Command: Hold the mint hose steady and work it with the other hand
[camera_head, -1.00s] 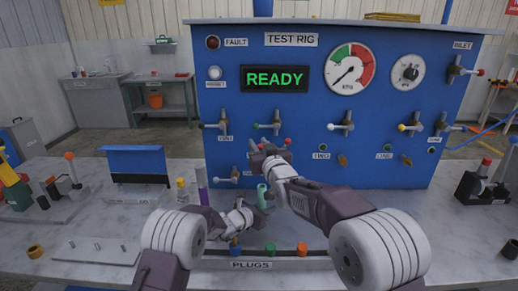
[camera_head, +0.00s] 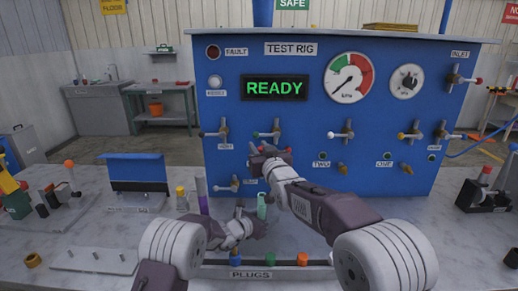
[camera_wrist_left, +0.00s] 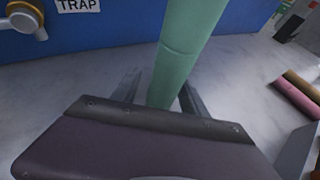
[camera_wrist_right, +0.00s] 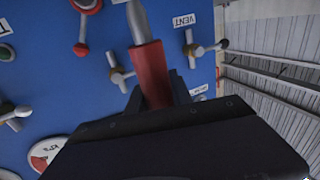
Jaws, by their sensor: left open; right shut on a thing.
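The mint hose (camera_head: 262,205) stands upright in front of the blue test rig, just above the bench. In the left wrist view the mint hose (camera_wrist_left: 182,50) runs between the two fingers of my left gripper (camera_wrist_left: 160,95), which are open around it. In the head view my left gripper (camera_head: 243,212) is low, beside the hose. My right gripper (camera_head: 262,158) is higher, close to the panel. In the right wrist view it is shut on a red cylindrical piece (camera_wrist_right: 150,72) with a grey metal tip. How this piece connects to the hose is hidden.
The blue test rig panel (camera_head: 230,120) carries several valves and a lit READY display (camera_head: 274,87). A plug strip (camera_head: 270,274) lies in front. A purple cylinder (camera_head: 202,196) and a yellow-topped bottle (camera_head: 181,198) stand to the left.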

